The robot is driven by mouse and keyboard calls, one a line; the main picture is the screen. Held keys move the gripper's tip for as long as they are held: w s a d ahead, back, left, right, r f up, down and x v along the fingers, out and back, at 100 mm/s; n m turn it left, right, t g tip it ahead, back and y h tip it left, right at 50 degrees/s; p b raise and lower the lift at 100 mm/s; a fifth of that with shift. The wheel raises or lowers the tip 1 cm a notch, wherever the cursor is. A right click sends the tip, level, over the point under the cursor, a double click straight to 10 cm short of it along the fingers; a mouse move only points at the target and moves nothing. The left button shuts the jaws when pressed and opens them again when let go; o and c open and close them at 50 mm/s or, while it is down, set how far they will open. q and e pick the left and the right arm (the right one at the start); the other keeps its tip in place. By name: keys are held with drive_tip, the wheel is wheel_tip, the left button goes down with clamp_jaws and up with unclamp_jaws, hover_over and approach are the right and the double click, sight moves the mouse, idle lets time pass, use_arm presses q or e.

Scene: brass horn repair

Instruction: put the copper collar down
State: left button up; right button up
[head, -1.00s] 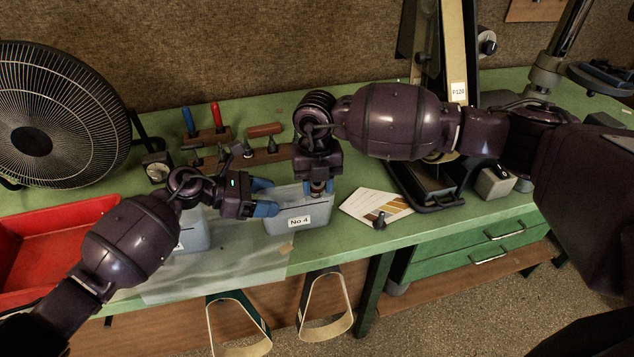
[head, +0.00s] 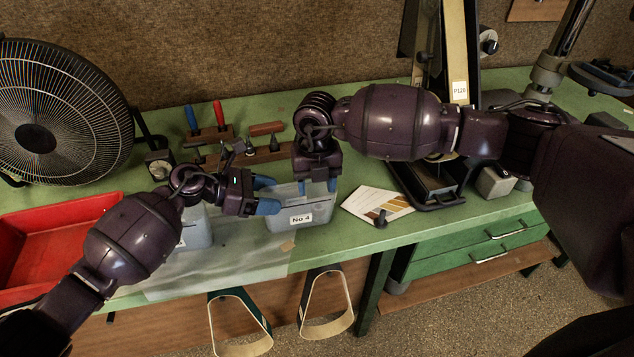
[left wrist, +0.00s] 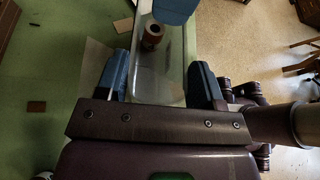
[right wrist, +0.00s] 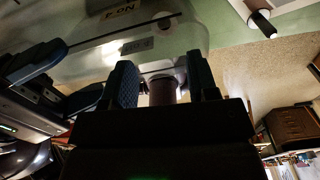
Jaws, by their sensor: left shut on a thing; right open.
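The copper collar (left wrist: 152,37) shows in the left wrist view within the grey bin, near its far end. In the right wrist view the collar (right wrist: 162,92) appears between my spread fingers, apparently free of them. The head view does not show it. The grey bin labelled No 4 (head: 285,215) stands near the bench's front edge. My right gripper (head: 317,187) points down over the bin's right part, open. My left gripper (head: 266,195) comes from the left and is shut on the bin, one blue finger on either side.
A second grey bin (head: 197,235) stands left of the first, partly behind my left arm. A red tray (head: 60,215) and a fan (head: 45,120) are further left. A card (head: 372,203) with a small dark part (head: 380,218) lies to the right. Tools in wooden racks stand behind.

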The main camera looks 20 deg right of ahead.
use_arm(q)
drive_tip(key=shift+a+f, duration=0.15)
use_arm(e)
drive_tip(key=shift+s+d+f, duration=0.1)
drive_tip(key=shift+d+f, duration=0.35)
drive_tip(key=shift+f, duration=0.2)
use_arm(q)
drive_tip(key=shift+w, duration=0.1)
use_arm(e)
drive_tip(key=shift+r, duration=0.4)
use_arm(q)
drive_tip(key=shift+f, duration=0.15)
use_arm(e)
wheel_tip(320, 180, up, 13)
drive_tip(key=shift+w+a, duration=0.15)
drive_tip(key=shift+w, duration=0.25)
